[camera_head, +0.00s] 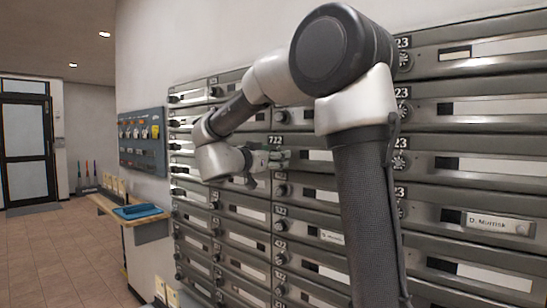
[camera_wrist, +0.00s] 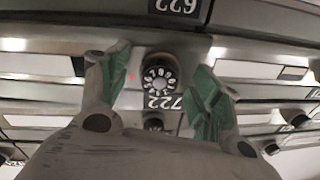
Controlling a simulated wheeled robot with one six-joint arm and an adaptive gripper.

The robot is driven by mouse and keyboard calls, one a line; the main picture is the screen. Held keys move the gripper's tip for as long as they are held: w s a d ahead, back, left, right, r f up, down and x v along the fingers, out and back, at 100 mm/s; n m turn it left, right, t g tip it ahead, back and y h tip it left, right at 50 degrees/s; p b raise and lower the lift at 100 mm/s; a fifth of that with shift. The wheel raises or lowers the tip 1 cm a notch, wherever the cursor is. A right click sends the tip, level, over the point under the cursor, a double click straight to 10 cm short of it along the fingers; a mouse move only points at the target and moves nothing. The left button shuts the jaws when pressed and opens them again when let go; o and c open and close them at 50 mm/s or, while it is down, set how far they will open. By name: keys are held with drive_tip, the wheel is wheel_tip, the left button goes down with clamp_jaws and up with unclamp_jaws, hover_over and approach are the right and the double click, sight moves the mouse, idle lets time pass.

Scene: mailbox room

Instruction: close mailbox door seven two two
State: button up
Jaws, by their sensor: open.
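Mailbox door 722 (camera_head: 320,156) is in the grey mailbox wall, with its number plate (camera_head: 275,141) just above my gripper (camera_head: 272,160). Part of the door is hidden behind my arm. In the wrist view, the 722 plate (camera_wrist: 163,102) and a round dial lock (camera_wrist: 160,78) show in the middle. My gripper (camera_wrist: 161,62) is open, with one green-padded finger on each side of the dial. Nothing is held between the fingers. I cannot tell whether the fingertips touch the door, or whether the door is fully flush.
Neighbouring mailbox doors (camera_head: 483,168) fill the wall on all sides. A wooden shelf (camera_head: 106,207) with a blue tray (camera_head: 138,211) stands to the left, below a grey board (camera_head: 141,141) on the wall. The tiled floor (camera_head: 55,260) at the left is clear.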

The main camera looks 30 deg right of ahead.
drive_tip(key=shift+d, duration=0.2)
clamp_jaws()
drive_tip(key=w+d+g, duration=0.1)
drive_tip(key=d+m+g, duration=0.1)
drive_tip(key=d, duration=0.1)
drive_tip(key=shift+w+h, duration=0.4)
drive_tip(key=shift+r, duration=0.1)
unclamp_jaws()
drive_tip(key=shift+d, duration=0.1)
